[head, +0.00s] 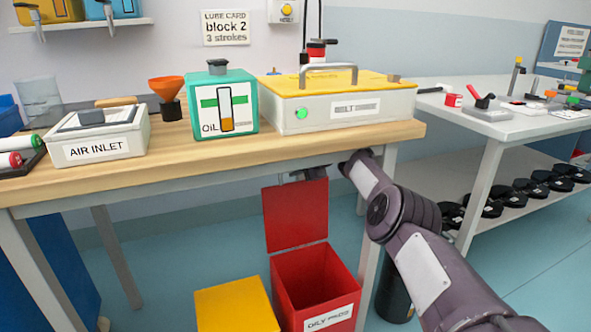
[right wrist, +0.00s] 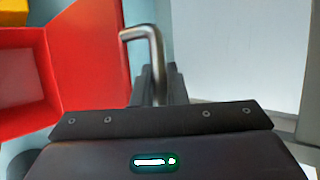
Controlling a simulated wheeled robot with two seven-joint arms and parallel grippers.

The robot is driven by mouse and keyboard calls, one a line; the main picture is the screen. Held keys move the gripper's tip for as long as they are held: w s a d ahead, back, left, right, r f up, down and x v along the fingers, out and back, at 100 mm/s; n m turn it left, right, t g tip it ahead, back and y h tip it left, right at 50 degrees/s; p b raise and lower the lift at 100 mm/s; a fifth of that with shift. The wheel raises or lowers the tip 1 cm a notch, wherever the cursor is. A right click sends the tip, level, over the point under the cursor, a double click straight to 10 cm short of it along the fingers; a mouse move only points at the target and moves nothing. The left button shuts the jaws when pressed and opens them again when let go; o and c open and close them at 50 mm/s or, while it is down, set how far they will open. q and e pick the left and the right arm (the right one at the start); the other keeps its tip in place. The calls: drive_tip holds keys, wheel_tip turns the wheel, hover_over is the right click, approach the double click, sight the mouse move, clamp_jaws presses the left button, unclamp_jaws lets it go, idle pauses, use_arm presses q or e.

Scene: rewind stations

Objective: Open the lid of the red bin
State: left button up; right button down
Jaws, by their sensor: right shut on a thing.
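The red bin (head: 314,278) stands on the floor under the workbench, with an "OILY PADS" label on its front. Its red lid (head: 296,215) stands up, open, at the back of the bin, and the inside of the bin shows. My right gripper (head: 308,174) is at the upper edge of the lid, partly hidden under the bench top. In the right wrist view, the fingers are shut on a grey metal bent handle (right wrist: 142,36), beside the red lid (right wrist: 88,45). The bin's opening (right wrist: 22,78) is at the left there. My left gripper is not in view.
A yellow-topped bin (head: 234,308) stands left of the red bin. The wooden bench top (head: 190,146) is just above my right gripper, with a bench leg (head: 368,245) to the right. A dark cylinder (head: 396,290) stands on the floor behind my arm.

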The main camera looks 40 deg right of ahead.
drive_tip(key=shift+w+d+r, duration=0.1)
drive_tip(key=shift+d+r, duration=0.05)
idle(0.4)
drive_tip(key=c, duration=1.5)
unclamp_jaws()
drive_tip(key=shift+o, duration=0.2)
